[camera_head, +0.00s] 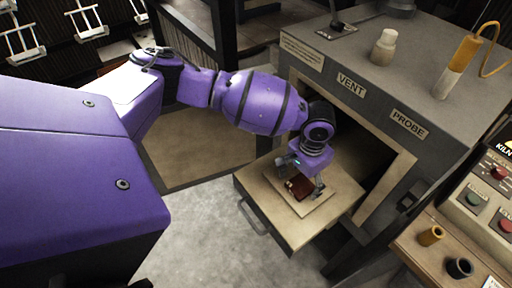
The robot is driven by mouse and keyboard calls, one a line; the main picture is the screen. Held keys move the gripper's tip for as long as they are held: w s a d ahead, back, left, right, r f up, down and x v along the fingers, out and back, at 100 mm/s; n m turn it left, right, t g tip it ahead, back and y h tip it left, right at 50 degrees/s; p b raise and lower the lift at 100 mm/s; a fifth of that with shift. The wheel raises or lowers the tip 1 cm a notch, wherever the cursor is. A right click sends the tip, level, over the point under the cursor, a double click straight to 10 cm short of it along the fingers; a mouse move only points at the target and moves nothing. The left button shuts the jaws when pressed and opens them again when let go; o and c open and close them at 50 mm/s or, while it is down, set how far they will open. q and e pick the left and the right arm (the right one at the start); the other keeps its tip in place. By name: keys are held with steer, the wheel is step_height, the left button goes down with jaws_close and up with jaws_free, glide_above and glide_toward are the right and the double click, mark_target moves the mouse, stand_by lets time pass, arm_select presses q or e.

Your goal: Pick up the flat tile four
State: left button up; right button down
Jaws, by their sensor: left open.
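A dark red flat tile (300,187) lies on a pale board (317,206) in the pulled-out drawer (291,231) below the kiln opening. My left gripper (302,184) points down over the tile, its fingers open and spread around it. I cannot tell whether the fingertips touch the tile or the board. The gripper body hides part of the tile's far side. No number or mark on the tile can be read. My right gripper is not in view.
The kiln (410,85) with VENT and PROBE labels stands behind and right of the drawer. A yellow-topped probe (455,68) and a pale plug (384,47) stand on it. A control panel (490,205) is at the right edge. Clear floor (205,235) lies left of the drawer.

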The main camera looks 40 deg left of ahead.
arm_select(q)
steer(key=shift+f, duration=0.6)
steer(key=shift+r, duration=0.1)
steer(key=c, duration=1.3)
steer(key=shift+c, duration=0.2)
steer(key=shift+r, duration=0.15)
